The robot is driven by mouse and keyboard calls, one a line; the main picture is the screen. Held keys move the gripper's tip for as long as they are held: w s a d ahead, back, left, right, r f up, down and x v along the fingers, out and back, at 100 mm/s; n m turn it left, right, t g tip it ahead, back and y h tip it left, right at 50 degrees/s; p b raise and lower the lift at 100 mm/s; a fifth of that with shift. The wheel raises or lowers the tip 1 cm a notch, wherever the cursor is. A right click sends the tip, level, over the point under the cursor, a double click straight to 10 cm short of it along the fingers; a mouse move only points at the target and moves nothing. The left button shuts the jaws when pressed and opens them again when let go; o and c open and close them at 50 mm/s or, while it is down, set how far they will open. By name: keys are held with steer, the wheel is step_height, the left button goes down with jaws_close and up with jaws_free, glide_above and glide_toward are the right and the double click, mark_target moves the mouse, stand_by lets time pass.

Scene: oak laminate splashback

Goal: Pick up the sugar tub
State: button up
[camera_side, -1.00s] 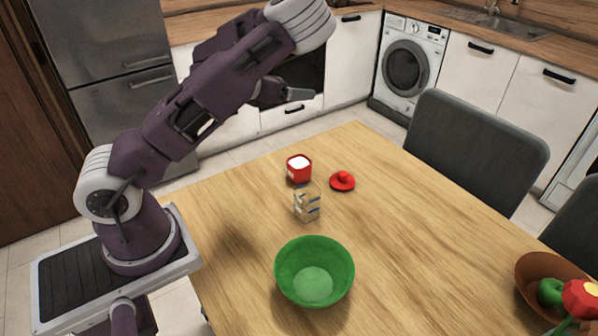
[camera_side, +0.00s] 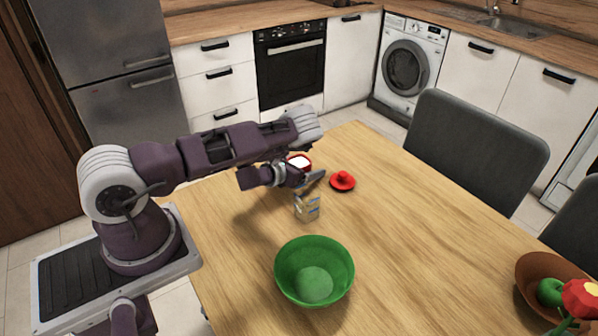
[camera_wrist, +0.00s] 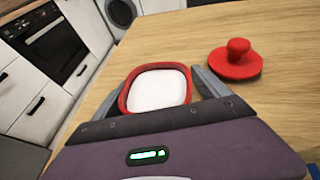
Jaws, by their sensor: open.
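The sugar tub (camera_side: 299,160) is a small red open tub with white contents, standing upright on the table. In the side view only its top shows clearly, behind my gripper (camera_side: 308,180). Its red lid (camera_side: 342,181) with a round knob lies apart on the table to the right. In the wrist view the tub (camera_wrist: 159,90) sits between the two fingers of my gripper (camera_wrist: 160,92), with a finger at each side. The fingers are open; I cannot tell whether either touches the tub. The tub's lower part is hidden by my gripper.
A green bowl (camera_side: 314,245) is nearer the front. A brown bowl (camera_side: 528,270) with green and red items is at far right. The middle right of the table is clear.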

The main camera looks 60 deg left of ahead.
jaws_close()
step_height(320, 180, up, 10)
steer(key=s+d+r+m+h, duration=0.2)
steer(key=s+d+r+h, duration=0.1)
steer(key=d, duration=0.7)
steer(key=s+d+r+m+g+h, duration=0.1)
steer(key=s+d+r+h, duration=0.2)
steer(key=d, duration=0.7)
steer(key=shift+s+d+m+h, duration=0.2)
steer(key=shift+s+m+h, duration=0.2)
steer(key=shift+s+h, duration=1)
